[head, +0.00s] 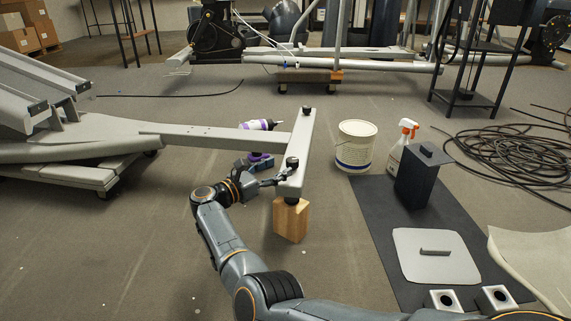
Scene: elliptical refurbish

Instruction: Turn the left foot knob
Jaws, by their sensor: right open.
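A grey crossbar (305,135) sits at the end of the elliptical's long grey beam (215,136). It has a dark knob (292,163) on top near its near end and another dark knob (307,111) at its far end. The near end rests above a wooden block (291,222). My right gripper (278,178) is open, just left of the near knob and close to it. I cannot tell whether its fingers touch the knob or the bar. My left gripper is out of view.
A purple and white drill (258,125) stands behind my right gripper. A white bucket (355,148) and a spray bottle (399,150) are to the right. A dark mat (377,215) holds a black box (422,178) and a grey plate (437,262). Coiled cables (510,160) lie far right.

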